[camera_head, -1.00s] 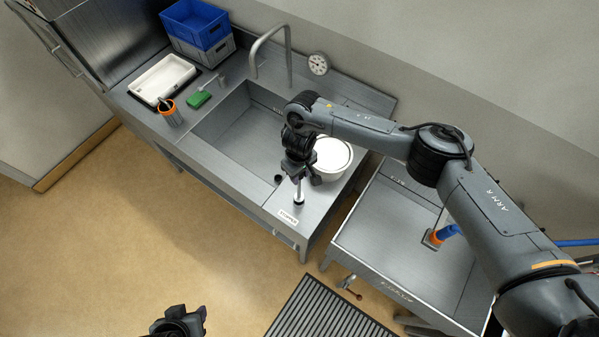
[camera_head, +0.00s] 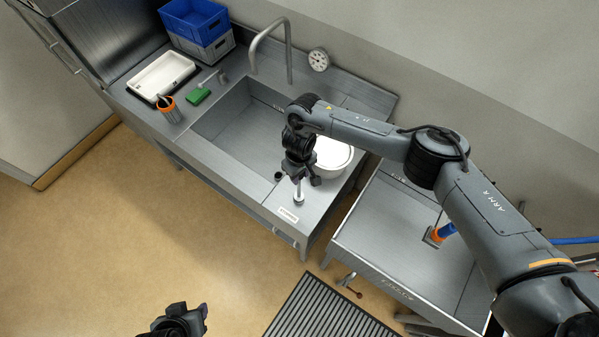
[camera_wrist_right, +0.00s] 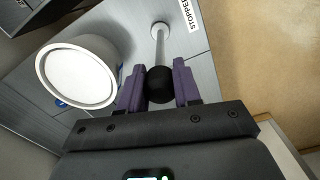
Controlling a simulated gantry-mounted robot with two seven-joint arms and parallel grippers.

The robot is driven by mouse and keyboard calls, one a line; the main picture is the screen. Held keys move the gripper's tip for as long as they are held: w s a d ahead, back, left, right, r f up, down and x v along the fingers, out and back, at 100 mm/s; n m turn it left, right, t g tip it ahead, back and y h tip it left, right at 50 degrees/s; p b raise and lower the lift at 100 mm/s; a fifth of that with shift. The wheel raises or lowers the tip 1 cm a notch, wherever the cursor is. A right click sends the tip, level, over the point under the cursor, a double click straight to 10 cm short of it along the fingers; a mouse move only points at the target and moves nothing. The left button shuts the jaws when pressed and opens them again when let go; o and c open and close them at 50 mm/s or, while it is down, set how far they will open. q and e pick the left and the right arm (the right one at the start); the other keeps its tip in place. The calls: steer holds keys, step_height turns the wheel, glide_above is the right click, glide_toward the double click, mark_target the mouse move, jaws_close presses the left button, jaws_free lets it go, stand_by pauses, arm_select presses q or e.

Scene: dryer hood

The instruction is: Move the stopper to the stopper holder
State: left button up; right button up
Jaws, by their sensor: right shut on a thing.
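My right gripper (camera_head: 298,178) is low over the front right corner of the sink counter. In the right wrist view its two purple fingers (camera_wrist_right: 159,88) are closed around a dark, rounded stopper (camera_wrist_right: 158,86).
A white round bowl (camera_head: 334,154) stands close beside the right gripper. The empty sink basin (camera_head: 240,125) lies to the left, with a tall faucet (camera_head: 270,40) behind. A second basin (camera_head: 385,235) stands at the right. The counter front strip is mostly clear.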

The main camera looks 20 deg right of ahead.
steer(key=shift+f, duration=0.25)
steer(key=o, duration=1.1)
steer(key=shift+r, duration=0.1)
steer(key=shift+r, duration=0.25)
step_height(320, 180, up, 8)
steer(key=shift+r+p, duration=0.1)
steer(key=shift+p, duration=0.45)
steer(key=shift+r, duration=1)
steer(key=shift+f, duration=0.1)
